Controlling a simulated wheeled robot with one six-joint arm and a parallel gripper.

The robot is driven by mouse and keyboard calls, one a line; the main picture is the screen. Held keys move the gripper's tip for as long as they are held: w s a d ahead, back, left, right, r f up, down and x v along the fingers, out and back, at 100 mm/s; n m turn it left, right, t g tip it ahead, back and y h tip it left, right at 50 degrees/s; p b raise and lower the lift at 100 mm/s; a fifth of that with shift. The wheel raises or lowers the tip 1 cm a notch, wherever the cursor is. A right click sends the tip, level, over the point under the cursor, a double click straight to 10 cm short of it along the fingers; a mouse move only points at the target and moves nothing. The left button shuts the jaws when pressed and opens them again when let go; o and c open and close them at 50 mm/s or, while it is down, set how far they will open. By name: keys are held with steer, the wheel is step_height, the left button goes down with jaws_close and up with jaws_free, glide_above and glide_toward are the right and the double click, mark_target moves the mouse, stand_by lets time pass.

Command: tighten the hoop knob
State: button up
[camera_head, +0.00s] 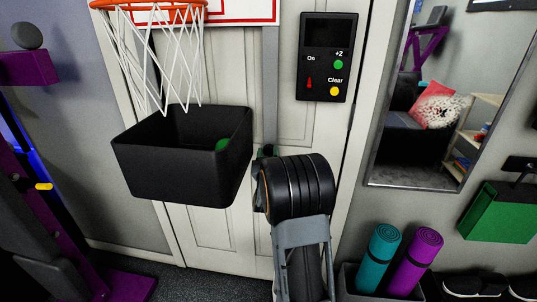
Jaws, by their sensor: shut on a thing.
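A small basketball hoop with an orange rim (150,4) and white net (165,60) hangs on the white door at the upper left. A grey upright post (270,75) runs down from its backboard (235,10). My arm reaches up from the bottom, and its thick black wrist covers most of my gripper (266,152) at the lower part of the post. My gripper is shut on the hoop knob there. The knob is hidden behind my gripper and wrist, so its turn cannot be seen.
A black open bin (180,185) with a green thing inside sits under the net, close left of my wrist. A black control box (327,57) is on the door above right. Rolled teal (378,258) and purple mats (415,262) stand lower right. A mirror (440,100) hangs at right.

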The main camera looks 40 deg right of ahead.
steer(key=shift+c, duration=0.9)
steer(key=shift+f+m+b, duration=0.3)
steer(key=shift+m+b, duration=0.4)
steer(key=shift+b, duration=0.55)
steer(key=shift+m+g+h+b, duration=0.4)
steer(key=shift+m+h+b, duration=0.3)
steer(key=shift+m+b, duration=0.4)
steer(key=shift+r+m+g+b, duration=0.3)
steer(key=shift+m+b, duration=0.1)
steer(key=shift+m, duration=0.1)
steer(key=o, duration=0.9)
steer(key=v, duration=1.3)
steer(key=shift+s+a+f+b, duration=0.2)
steer(key=shift+a+f+b, duration=0.05)
steer(key=shift+f+b, duration=0.1)
